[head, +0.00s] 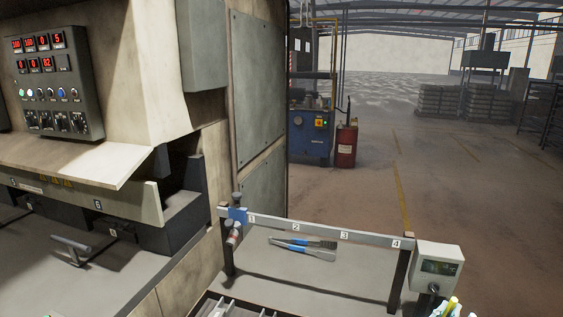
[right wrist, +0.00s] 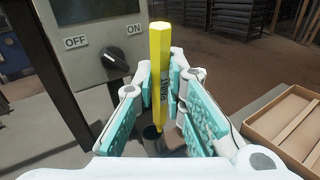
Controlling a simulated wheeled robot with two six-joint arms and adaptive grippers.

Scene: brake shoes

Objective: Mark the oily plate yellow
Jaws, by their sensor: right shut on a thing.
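A yellow paint marker (right wrist: 160,75) stands nearly upright between the teal pads of my right gripper (right wrist: 162,108), which is shut on it. Its lower end is close to a dark round shape; I cannot tell whether they touch. In the head view the marker (head: 452,304) and my right gripper (head: 446,311) show only partly at the bottom right edge. No oily plate can be made out. A rack with grey strips (head: 238,308) is cut off at the bottom edge.
A control box (head: 437,267) with an OFF/ON knob (right wrist: 125,60) stands beside my right gripper. An open brown box (right wrist: 290,125) is on the right. A large press is at left.

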